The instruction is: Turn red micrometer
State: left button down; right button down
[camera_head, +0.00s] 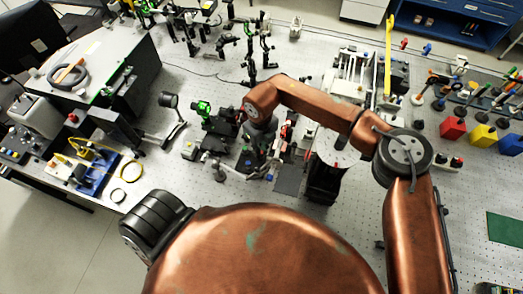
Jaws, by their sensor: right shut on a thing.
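My right arm comes in from the right, and its gripper (252,168) points down at a cluster of optics mounts in the middle of the bench. The gripper is shut on a small part there, which I take to be the red micrometer. Its fingertips and the held part are mostly hidden by the wrist and too small to make out. A red part (284,133) shows just right of the gripper. My left gripper is not in view.
A green-marked mount (202,108) stands left of the wrist. A black block (323,180) stands to the right. Yellow and blue gear (95,165) lies at the left bench edge. Red, yellow and blue bins (483,135) stand at the right. Bench between is partly clear.

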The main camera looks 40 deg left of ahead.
jog(key=shift+n+b, duration=1.1)
jog(key=shift+n, duration=0.6)
jog(key=c, duration=1.9)
grip_release()
notch_tip(320, 180, up, 12)
